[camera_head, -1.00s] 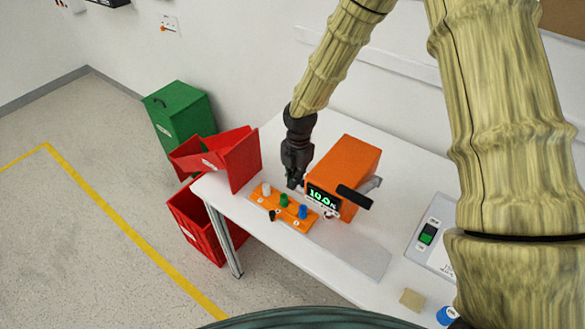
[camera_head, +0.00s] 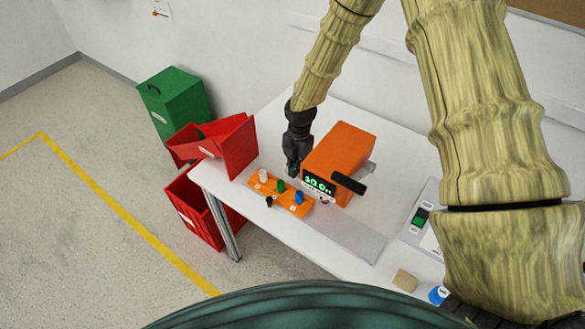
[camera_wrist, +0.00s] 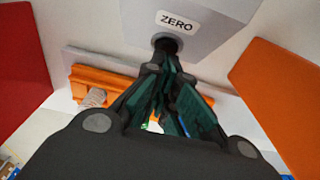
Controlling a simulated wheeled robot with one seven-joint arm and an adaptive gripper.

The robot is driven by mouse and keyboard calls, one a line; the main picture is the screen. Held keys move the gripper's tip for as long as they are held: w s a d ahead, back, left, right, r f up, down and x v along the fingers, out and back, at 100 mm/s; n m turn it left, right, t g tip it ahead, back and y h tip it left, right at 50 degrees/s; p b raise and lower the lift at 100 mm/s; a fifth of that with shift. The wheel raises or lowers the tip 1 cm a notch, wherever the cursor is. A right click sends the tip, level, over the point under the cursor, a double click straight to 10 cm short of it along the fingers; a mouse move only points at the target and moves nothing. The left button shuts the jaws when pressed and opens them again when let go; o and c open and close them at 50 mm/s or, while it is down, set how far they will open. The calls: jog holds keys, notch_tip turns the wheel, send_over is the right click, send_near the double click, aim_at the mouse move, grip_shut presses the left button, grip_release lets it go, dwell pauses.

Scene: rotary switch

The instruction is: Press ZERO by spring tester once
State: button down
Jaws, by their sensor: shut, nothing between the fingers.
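The spring tester is an orange box (camera_head: 346,150) on the white table, with a lit green display (camera_head: 319,185) and a black handle (camera_head: 349,183) on its right. In the wrist view, a white ZERO label (camera_wrist: 175,22) sits on a grey housing (camera_wrist: 213,22). A dark round button (camera_wrist: 167,43) lies just below the label. My gripper (camera_wrist: 166,58) is shut and empty, its fingertips at the button's lower edge; I cannot tell whether they touch or press it. In the head view, my gripper (camera_head: 291,169) points down at the tester's left side, and the button is hidden.
An orange strip (camera_head: 279,193) with white, green and blue knobs lies in front of the tester. A red bin (camera_head: 230,146) stands at the table's left end. A switch panel (camera_head: 420,216), a tan block (camera_head: 405,281) and a blue round object (camera_head: 438,294) are at the right.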

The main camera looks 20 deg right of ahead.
jog(key=shift+w+d+f+b, duration=0.2)
jog(key=shift+d+f+b, duration=0.2)
jog(key=shift+f, duration=0.25)
jog(key=shift+d, duration=0.1)
jog(key=shift+r, duration=0.1)
notch_tip(320, 180, up, 13)
jog(key=a+b, duration=0.1)
jog(key=shift+s+a, duration=0.35)
jog(key=shift+s, duration=0.1)
dwell(0.8)
